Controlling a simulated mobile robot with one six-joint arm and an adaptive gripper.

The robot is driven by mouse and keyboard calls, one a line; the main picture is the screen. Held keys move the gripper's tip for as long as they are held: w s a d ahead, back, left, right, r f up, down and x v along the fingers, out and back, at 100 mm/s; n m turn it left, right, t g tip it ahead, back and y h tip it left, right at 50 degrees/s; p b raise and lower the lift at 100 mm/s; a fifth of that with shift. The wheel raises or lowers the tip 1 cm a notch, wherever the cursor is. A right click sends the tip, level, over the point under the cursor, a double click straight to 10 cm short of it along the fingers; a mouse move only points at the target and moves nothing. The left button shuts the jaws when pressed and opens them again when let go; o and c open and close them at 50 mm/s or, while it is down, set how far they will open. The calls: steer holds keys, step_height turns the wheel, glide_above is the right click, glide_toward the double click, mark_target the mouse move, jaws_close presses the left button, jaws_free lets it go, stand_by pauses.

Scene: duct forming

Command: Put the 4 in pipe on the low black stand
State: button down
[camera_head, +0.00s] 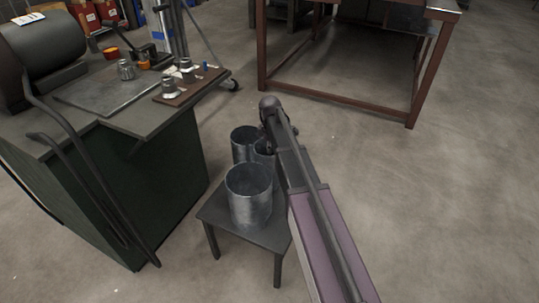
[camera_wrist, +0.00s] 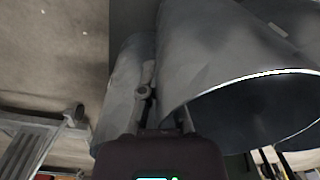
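The low black stand (camera_head: 220,213) is in the lower middle of the head view. A large grey metal pipe (camera_head: 250,205) stands upright at its front. Behind it are a second upright pipe (camera_head: 239,151) and a narrower one (camera_head: 262,157), probably the 4 in pipe, partly hidden by the large pipe and my arm. My gripper (camera_head: 268,135) reaches down at the narrower pipe's rim. In the wrist view my gripper (camera_wrist: 164,112) is close against a narrow pipe surface (camera_wrist: 122,92) at left and a larger open pipe (camera_wrist: 225,50) at right. The fingertips are largely hidden, so a grip is unclear.
A dark green workbench (camera_head: 150,175) with a metal plate and small fittings stands left of the stand. A reddish-brown metal frame table (camera_head: 340,93) is behind, to the right. The concrete floor (camera_head: 450,200) on the right is clear.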

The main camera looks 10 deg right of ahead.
steer(key=shift+f+b, duration=0.3)
steer(key=shift+f, duration=0.4)
steer(key=c, duration=0.8)
jaws_free()
steer(key=shift+r, duration=0.2)
step_height(320, 180, up, 12)
steer(key=p, duration=1.2)
steer(key=shift+w, duration=0.1)
